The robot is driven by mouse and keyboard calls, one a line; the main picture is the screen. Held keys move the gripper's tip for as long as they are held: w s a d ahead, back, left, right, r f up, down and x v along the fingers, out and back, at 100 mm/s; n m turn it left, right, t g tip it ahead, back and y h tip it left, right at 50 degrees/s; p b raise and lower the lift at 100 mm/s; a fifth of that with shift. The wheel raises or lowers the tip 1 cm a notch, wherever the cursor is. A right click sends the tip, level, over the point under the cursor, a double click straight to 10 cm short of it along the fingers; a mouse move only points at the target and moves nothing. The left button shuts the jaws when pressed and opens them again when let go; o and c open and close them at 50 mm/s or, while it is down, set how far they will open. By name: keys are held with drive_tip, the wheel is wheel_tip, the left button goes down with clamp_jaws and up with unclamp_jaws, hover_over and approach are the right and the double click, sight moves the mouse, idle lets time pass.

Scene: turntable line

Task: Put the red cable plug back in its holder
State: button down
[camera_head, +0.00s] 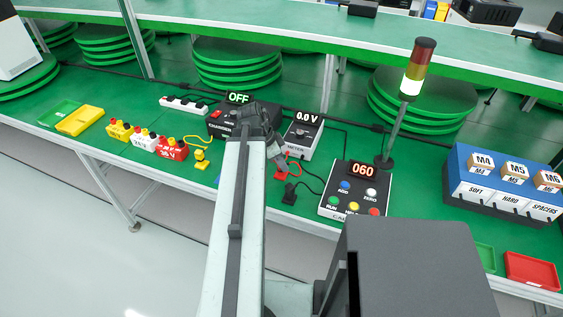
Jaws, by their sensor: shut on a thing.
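My gripper (273,146) is at the end of my arm, over the bench just left of the meter. It is shut on a small red piece, which looks like the red cable plug (274,152); the fingers hide most of it. A small red block (281,175), which looks like its holder, stands on the green bench just below the gripper in the picture. A black block with a black cable (290,193) stands beside it. The plug appears apart from the red block, but I cannot tell its exact height.
The meter (303,136) reads 0.0 V. A panel with coloured buttons (355,190) reads 060. A box marked OFF (238,117) is behind my gripper. A yellow plug (201,160) and yellow, white and red terminal blocks (172,149) are left. A signal lamp (416,68) stands right.

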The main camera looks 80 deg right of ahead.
idle(0.3)
drive_tip(key=c, duration=1.1)
unclamp_jaws()
drive_tip(key=shift+r+p, duration=3.8)
drive_tip(key=shift+f, duration=0.1)
